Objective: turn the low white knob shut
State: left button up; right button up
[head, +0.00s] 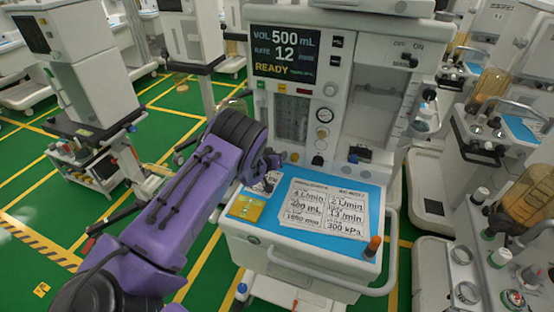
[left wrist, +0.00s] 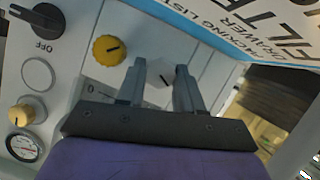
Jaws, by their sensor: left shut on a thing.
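The white knob (left wrist: 158,74) sits on the pale front panel of the machine in the left wrist view, between the two fingers of my left gripper (left wrist: 160,68). The gripper is shut on it, with one finger on each side. Parts of the knob are hidden by the fingers. In the head view my left gripper (head: 272,161) is at the lower left of the central machine's panel (head: 345,105), above the blue worktop, and the knob cannot be made out there. My right gripper is in neither view.
A yellow knob (left wrist: 108,50) is close beside the left finger. A black OFF knob (left wrist: 38,20), a grey round knob (left wrist: 38,74), a beige knob (left wrist: 20,113) and a gauge (left wrist: 23,147) are further left. The blue worktop (head: 262,236) carries a printed card (head: 320,208). Other carts stand on both sides.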

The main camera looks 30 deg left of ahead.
pick_arm(q)
jog(key=shift+d+f+m+y+b, duration=0.2)
jog(key=shift+m+y+b, duration=0.2)
jog(key=shift+m+b, duration=0.25)
jog(key=m+g+y+b, duration=0.1)
jog(key=m+y+b, duration=0.2)
jog(key=b, duration=0.5)
jog(key=shift+w+d+m+y, duration=0.15)
jog(key=shift+m+y, duration=0.15)
jog(key=shift+m, duration=0.35)
jog(key=shift+r+m+y+b, duration=0.15)
jog(key=shift+m+y+b, duration=0.4)
jog(key=shift+b, duration=0.75)
jog(key=o, duration=1)
jog(key=shift+o, duration=0.2)
jog(key=shift+r, duration=0.1)
